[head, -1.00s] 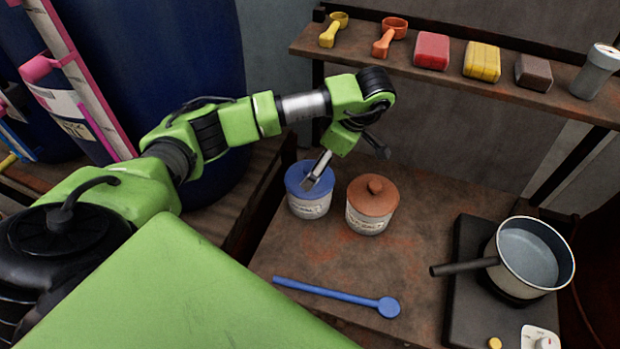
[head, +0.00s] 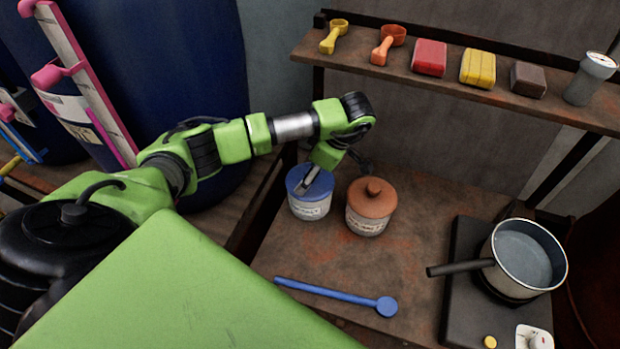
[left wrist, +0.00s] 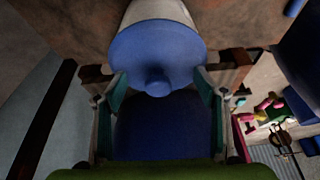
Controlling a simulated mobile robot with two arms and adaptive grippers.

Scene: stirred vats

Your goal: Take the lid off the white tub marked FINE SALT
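A white tub (head: 311,208) with a blue knobbed lid (head: 295,178) stands upright on the brown bench. Beside it stands a white tub (head: 366,223) with a terracotta knobbed lid (head: 371,198). Both tubs carry labels too small to read surely. My left gripper (head: 307,183) is over the blue lid, hiding its knob in the head view. In the left wrist view the gripper (left wrist: 159,80) is open, with one finger on each side of the blue knob (left wrist: 158,83) and gaps between. The blue lid (left wrist: 150,45) sits on its tub. My right gripper is out of view.
A blue spoon (head: 335,295) lies in front of the tubs. A pan (head: 522,258) stands on a dark hotplate (head: 459,293) at right. A shelf (head: 430,78) with scoops, coloured blocks and a grey gauge runs behind. A large blue drum is at left.

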